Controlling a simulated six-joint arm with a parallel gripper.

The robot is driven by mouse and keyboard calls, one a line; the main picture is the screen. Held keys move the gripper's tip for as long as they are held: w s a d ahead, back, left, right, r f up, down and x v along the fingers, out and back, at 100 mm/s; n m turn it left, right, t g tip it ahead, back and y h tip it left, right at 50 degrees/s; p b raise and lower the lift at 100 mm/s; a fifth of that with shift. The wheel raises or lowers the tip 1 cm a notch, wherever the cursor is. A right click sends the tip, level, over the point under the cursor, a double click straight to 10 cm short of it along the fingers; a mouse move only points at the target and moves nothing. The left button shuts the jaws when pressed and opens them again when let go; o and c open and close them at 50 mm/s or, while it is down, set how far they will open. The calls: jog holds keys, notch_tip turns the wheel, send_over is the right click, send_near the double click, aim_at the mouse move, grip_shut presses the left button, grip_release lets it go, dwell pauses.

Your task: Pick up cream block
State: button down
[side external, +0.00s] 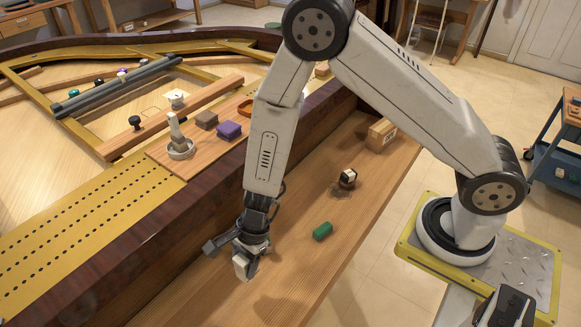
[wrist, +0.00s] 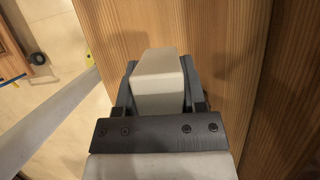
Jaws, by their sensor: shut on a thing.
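The cream block (wrist: 158,78) is a pale, box-shaped piece. In the wrist view it sits between the two dark fingers of my gripper (wrist: 160,95), which are shut on it. In the side external view the cream block (side external: 241,268) shows at the tip of my gripper (side external: 246,258), over the wooden bench (side external: 285,262) in front of the piano rim. The fingers partly hide the block's sides. I cannot tell exactly how far it is above the wood.
A green block (side external: 322,231) and a small black and white piece (side external: 347,178) lie on the bench to the right. A cardboard box (side external: 381,134) stands at the far end. The dark piano rim (side external: 190,215) rises behind. Purple (side external: 229,130) and brown blocks (side external: 206,119) sit on a board beyond it.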

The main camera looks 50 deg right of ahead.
jog(key=s+d+r, duration=0.3)
jog(key=s, duration=0.4)
jog(key=shift+s+d+r, duration=0.15)
jog(key=shift+s+r, duration=0.05)
jog(key=shift+r, duration=0.05)
